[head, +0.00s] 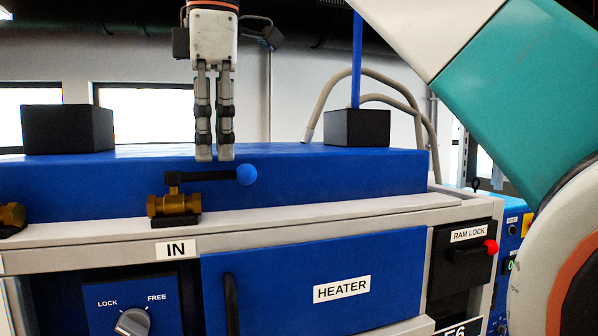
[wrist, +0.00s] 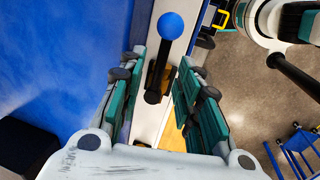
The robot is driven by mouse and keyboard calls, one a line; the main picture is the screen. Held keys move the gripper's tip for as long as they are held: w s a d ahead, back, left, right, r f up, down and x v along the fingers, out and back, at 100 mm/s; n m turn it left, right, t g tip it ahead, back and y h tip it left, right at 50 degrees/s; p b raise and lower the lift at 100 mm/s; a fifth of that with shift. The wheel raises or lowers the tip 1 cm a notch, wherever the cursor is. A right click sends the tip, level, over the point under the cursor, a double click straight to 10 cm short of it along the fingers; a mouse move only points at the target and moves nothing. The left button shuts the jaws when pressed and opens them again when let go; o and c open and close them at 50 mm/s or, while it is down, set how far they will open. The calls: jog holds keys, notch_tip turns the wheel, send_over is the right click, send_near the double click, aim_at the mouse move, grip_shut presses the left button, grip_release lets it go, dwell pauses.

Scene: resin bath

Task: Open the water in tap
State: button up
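The water in tap (head: 174,204) is a brass valve on the pale ledge above the "IN" label (head: 176,248). Its black lever (head: 205,176) lies roughly level and points right, ending in a blue ball (head: 246,175). In the wrist view the lever (wrist: 157,72) and blue ball (wrist: 170,25) show between the finger lines, with brass (wrist: 165,82) partly hidden beneath. My gripper (head: 214,158) points down above the lever, its tips appearing just above it in the head view. In the wrist view my gripper (wrist: 161,62) has its fingers apart with nothing held.
Another brass fitting (head: 11,217) sits at the left edge. Below are a LOCK/FREE dial (head: 132,322), the HEATER door (head: 300,285) and a red RAM LOCK knob (head: 491,246). Black blocks (head: 68,129) (head: 357,128) stand on the blue top (head: 300,165). Open floor (wrist: 240,90) lies right in the wrist view.

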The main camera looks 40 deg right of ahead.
aim_at(214, 176)
jog(key=shift+d+f, duration=0.15)
jog(key=shift+f, duration=1.3)
jog(key=shift+w+d+f, duration=0.1)
jog(key=shift+w, duration=0.2)
grip_shut()
